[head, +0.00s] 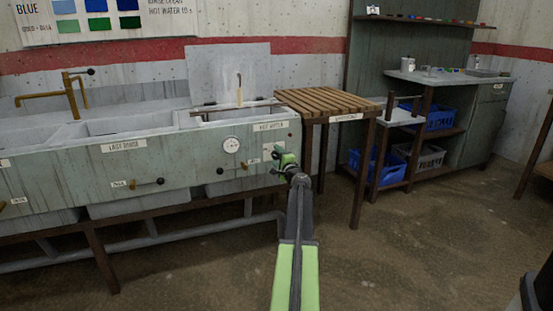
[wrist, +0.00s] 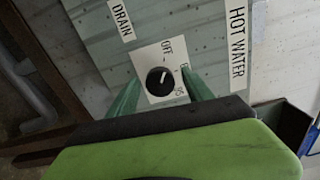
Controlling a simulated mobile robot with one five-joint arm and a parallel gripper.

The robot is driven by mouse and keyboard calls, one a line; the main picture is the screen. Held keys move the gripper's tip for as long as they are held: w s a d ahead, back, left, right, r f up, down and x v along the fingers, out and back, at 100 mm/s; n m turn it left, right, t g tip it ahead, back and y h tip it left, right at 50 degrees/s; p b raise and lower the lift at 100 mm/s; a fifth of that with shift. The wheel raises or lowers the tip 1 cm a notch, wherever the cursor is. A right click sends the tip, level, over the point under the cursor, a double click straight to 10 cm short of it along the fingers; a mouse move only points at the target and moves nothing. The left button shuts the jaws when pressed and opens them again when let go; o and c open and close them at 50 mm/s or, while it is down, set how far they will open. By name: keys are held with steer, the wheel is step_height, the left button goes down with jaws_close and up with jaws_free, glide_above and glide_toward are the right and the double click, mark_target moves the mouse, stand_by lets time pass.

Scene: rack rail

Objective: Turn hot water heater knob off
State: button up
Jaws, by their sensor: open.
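The hot water heater knob (wrist: 158,82) is a round black dial on a white square plate (wrist: 147,58) in the wrist view. The plate reads "OFF" along its upper edge, with small marks to the right. A small pale mark shows on the knob, but its exact setting is hard to read. My gripper (wrist: 160,76) is open and empty, with one green finger on each side of the knob; I cannot tell whether they touch it. In the head view my gripper (head: 286,160) is at the right end of the sink front and hides the knob.
The "HOT WATER" label (wrist: 237,42) and "DRAIN" label (wrist: 121,18) flank the plate. A white round dial (head: 231,145) and a drain handle (head: 232,170) are left of my gripper. A slatted wooden table (head: 325,101) stands to the right.

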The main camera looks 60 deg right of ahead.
jaws_close()
steer(key=shift+n, duration=0.6)
jaws_free()
steer(key=v, duration=1.7)
steer(key=shift+a, duration=0.2)
steer(key=shift+s, duration=0.1)
